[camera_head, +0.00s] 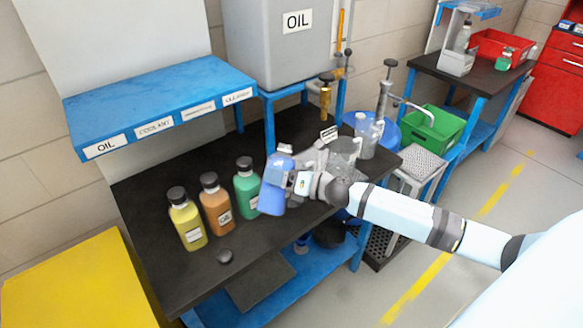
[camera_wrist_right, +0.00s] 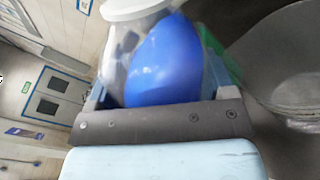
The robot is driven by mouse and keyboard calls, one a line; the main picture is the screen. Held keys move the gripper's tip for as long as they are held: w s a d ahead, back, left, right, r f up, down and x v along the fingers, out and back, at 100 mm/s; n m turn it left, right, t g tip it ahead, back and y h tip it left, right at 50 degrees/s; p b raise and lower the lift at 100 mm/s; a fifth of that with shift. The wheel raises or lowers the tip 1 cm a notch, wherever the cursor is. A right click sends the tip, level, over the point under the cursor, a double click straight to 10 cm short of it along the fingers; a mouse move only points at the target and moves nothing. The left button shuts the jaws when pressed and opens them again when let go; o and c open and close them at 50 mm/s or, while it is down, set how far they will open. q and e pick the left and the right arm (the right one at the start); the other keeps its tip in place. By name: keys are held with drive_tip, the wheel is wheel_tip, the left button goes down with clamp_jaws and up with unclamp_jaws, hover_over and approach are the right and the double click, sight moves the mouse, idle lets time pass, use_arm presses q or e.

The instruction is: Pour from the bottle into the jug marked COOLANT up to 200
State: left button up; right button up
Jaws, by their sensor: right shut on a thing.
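My right gripper (camera_head: 292,182) is shut on a bottle of blue liquid (camera_head: 274,186), above the black bench top. The bottle leans slightly, and my gripper hides part of it. In the right wrist view the blue liquid (camera_wrist_right: 165,65) shows through the clear wall, below a pale rim. A clear jug (camera_head: 344,150) stands just right of the gripper, with a small white tag (camera_head: 329,133) beside it, too small to read. A clear vessel, likely this jug, fills the right of the wrist view (camera_wrist_right: 295,70); no coloured liquid shows in it. My left gripper is out of view.
Yellow (camera_head: 187,222), orange (camera_head: 216,205) and green (camera_head: 246,187) capped bottles stand left on the bench. Clear containers (camera_head: 368,137) stand behind the jug. A blue shelf (camera_head: 150,95) and grey OIL tank (camera_head: 275,50) are behind.

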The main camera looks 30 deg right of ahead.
drive_tip(key=shift+m, duration=0.4)
drive_tip(key=shift+s+a+f+m+p, duration=0.15)
drive_tip(key=shift+a+m+p, duration=0.05)
drive_tip(key=shift+m+p, duration=0.2)
idle(0.5)
drive_tip(key=shift+s+a+f+m, duration=0.15)
drive_tip(key=shift+f+m, duration=0.15)
drive_tip(key=shift+m, duration=0.3)
idle(0.4)
drive_tip(key=shift+s+a+f+m, duration=0.1)
drive_tip(key=shift+a+f+m, duration=0.05)
drive_tip(key=shift+f+m, duration=0.8)
idle(0.5)
drive_tip(key=shift+r+p, duration=0.1)
drive_tip(key=shift+p, duration=0.3)
drive_tip(key=shift+r+m+p, duration=0.25)
drive_tip(key=shift+m+p, duration=0.1)
drive_tip(key=shift+m, duration=0.1)
drive_tip(key=shift+a+r+m+p, duration=0.1)
drive_tip(key=shift+r+m+p, duration=0.2)
drive_tip(key=shift+p, duration=0.15)
drive_tip(key=shift+w+d+r+m+p, duration=0.25)
drive_tip(key=shift+d+r+m+p, duration=0.15)
drive_tip(key=shift+m+p, duration=0.3)
idle(2.2)
